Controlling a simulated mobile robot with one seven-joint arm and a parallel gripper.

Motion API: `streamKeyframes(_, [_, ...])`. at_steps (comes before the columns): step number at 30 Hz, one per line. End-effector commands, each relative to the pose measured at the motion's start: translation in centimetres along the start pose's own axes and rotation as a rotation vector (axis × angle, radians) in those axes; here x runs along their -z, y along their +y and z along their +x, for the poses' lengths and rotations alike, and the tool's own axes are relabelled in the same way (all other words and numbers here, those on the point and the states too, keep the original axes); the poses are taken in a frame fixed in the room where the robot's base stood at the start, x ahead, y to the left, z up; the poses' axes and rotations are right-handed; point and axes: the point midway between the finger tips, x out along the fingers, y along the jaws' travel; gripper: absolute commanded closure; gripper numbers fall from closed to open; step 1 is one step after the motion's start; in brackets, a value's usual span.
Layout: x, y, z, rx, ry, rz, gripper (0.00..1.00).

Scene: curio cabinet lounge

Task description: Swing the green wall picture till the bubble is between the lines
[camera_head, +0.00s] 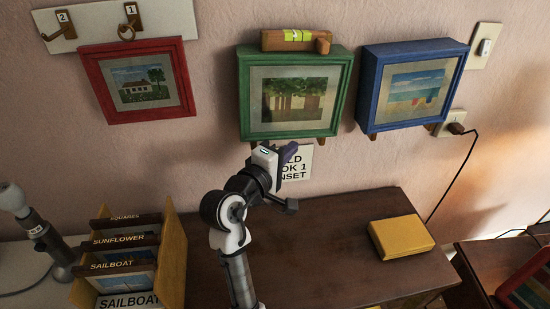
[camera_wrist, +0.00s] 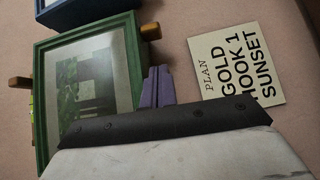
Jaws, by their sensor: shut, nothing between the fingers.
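The green wall picture (camera_head: 244,95), a forest scene, hangs in the middle of the wall. Its thick frame also shows in the wrist view (camera_wrist: 138,60), with wooden pegs at its edge. A wooden level (camera_head: 270,41) with a yellow-green vial (camera_head: 298,35) sits on its top edge. The vial is too small to tell whether the bubble is between the lines. My gripper (camera_head: 289,151), with purple fingers, is shut and empty just below the picture's lower edge. In the wrist view, the fingers (camera_wrist: 157,73) are beside that edge; I cannot tell whether they touch it.
A red picture (camera_head: 93,82) hangs left, a blue one (camera_head: 367,93) right. A plan card (camera_head: 300,163) is on the wall behind my gripper. Below, a cabinet top (camera_head: 330,240) carries a yellow box (camera_head: 400,236); a wooden picture rack (camera_head: 172,260) stands left. The cabinet's middle is clear.

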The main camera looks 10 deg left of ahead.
Motion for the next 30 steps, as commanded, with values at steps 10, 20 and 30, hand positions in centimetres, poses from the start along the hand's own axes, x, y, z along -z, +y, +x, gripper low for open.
streamKeyframes(10, [-2.5,0.1,3.9,0.0,0.0,0.0,1.0])
streamKeyframes(20, [-2.8,0.0,4.3,0.0,0.001,0.001,1.0])
streamKeyframes(30, [-3.9,0.3,5.3,-0.032,-0.003,-0.034,1.0])
